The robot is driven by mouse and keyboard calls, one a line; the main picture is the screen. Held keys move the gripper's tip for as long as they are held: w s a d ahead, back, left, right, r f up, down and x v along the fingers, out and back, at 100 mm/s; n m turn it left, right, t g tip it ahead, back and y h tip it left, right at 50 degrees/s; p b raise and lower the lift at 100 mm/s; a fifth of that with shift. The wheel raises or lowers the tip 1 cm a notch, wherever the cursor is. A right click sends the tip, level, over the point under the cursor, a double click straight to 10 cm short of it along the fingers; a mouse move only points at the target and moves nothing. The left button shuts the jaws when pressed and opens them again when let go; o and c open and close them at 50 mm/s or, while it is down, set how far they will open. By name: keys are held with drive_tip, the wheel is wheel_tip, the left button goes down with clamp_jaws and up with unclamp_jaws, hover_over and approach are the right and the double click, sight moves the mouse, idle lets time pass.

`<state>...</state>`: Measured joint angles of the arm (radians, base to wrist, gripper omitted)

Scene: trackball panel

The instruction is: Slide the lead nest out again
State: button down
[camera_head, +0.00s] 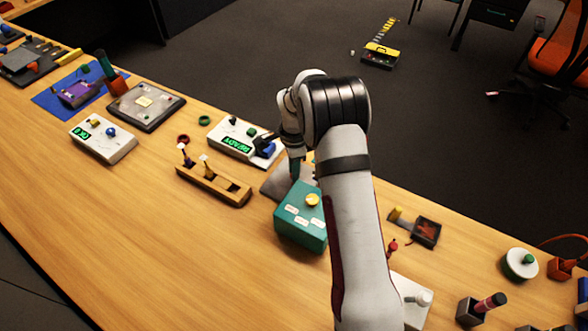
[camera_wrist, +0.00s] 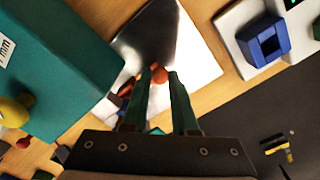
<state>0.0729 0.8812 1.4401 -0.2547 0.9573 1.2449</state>
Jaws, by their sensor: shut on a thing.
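A teal box (camera_head: 301,228) with a yellow knob (camera_head: 313,200) and white labels stands on the table. It also fills the left of the wrist view (camera_wrist: 60,50). A flat shiny grey plate (camera_head: 272,184) lies against its far side and shows in the wrist view (camera_wrist: 198,48). I cannot tell for sure which part is the lead nest. My gripper (camera_head: 294,172) points down over the plate beside the box. In the wrist view its green fingers (camera_wrist: 160,75) are shut on a small orange-red piece (camera_wrist: 159,76). What lies under that piece is partly hidden.
A white panel with a green display (camera_head: 236,146) and a blue block (camera_head: 265,149) stands close behind. A wooden slotted stand (camera_head: 213,187) is to the left. A dark tray (camera_head: 427,232) and small parts lie right of my arm. The front left table is clear.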

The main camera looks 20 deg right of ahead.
drive_tip(key=shift+w, duration=0.1)
idle(0.6)
drive_tip(key=w+a, duration=0.6)
drive_tip(key=shift+w+a, duration=0.15)
drive_tip(key=c, duration=0.7)
unclamp_jaws()
drive_tip(key=s+d, duration=0.5)
drive_tip(key=shift+s+d, duration=0.35)
drive_tip(key=shift+s+d+r, duration=0.2)
drive_tip(key=shift+r, duration=0.15)
drive_tip(key=shift+s+d+r, duration=0.15)
drive_tip(key=shift+r, duration=0.2)
wheel_tip(320, 180, up, 14)
drive_tip(key=s+a+r+n, duration=0.1)
drive_tip(key=s+r+n, duration=0.1)
drive_tip(key=s, duration=0.3)
drive_tip(key=s+a+r+n, duration=0.1)
drive_tip(key=s+r+n, duration=0.1)
drive_tip(key=s, duration=0.3)
drive_tip(key=s+a+r+n, duration=0.1)
drive_tip(key=s+r+n, duration=0.1)
drive_tip(key=s, duration=0.3)
drive_tip(key=shift+s+a+r+y, duration=0.3)
drive_tip(key=shift+s+a+y, duration=0.05)
drive_tip(key=shift+a+y, duration=0.05)
